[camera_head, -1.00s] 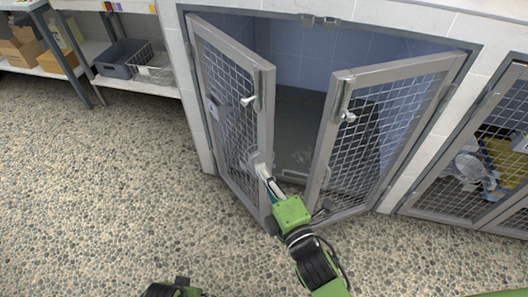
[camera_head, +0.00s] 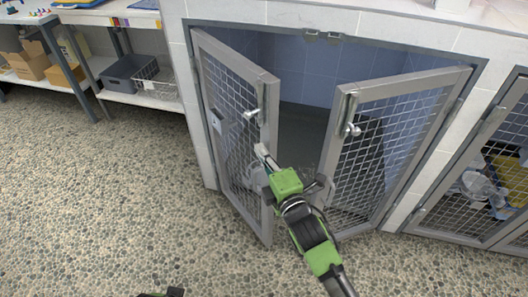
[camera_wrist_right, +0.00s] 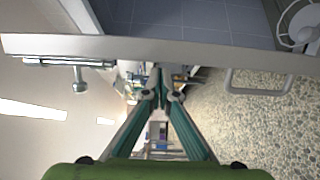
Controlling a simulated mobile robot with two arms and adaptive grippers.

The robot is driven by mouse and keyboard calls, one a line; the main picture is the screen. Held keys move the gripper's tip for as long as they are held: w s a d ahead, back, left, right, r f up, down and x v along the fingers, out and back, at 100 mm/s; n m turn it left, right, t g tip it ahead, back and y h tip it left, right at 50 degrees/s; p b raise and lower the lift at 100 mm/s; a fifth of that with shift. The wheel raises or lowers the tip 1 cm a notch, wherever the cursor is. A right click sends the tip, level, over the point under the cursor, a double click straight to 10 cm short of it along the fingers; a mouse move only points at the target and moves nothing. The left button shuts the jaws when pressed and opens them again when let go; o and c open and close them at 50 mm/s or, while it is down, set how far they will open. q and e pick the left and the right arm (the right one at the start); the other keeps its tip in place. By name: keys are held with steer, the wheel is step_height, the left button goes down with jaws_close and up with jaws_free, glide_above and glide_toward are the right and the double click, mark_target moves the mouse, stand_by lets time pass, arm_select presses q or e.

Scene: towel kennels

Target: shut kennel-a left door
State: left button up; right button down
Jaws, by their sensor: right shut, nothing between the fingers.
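The kennel's left door (camera_head: 199,75), a grey metal frame with wire mesh, stands open, swung outward from its left hinge side. A latch knob (camera_head: 250,115) sits on its free edge, with a handle lower down, partly behind my gripper. My right gripper (camera_head: 261,151) is shut and empty at the free edge of this door, between latch and handle. In the right wrist view the closed fingertips (camera_wrist_right: 160,70) point at the door's frame bar (camera_wrist_right: 190,52), with the latch left and the handle (camera_wrist_right: 257,82) right. I cannot tell whether they touch.
The right door (camera_head: 405,88) of the same kennel also stands open outward, close to my right forearm. Another mesh-door kennel (camera_head: 470,190) is at the right. Shelves with a grey bin (camera_head: 128,72) stand back left. The pebbled floor (camera_head: 100,190) at left is clear.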

steer(key=shift+w+d, duration=0.2)
steer(key=shift+d, duration=0.05)
arm_select(q)
step_height(320, 180, down, 3)
steer(key=shift+s+f+p, duration=0.1)
steer(key=shift+s+p, duration=0.05)
steer(key=shift+p, duration=0.3)
arm_select(e)
steer(key=w+d, duration=0.7)
steer(key=d, duration=0.1)
steer(key=shift+w+d, duration=0.25)
steer(key=shift+s+a, duration=0.1)
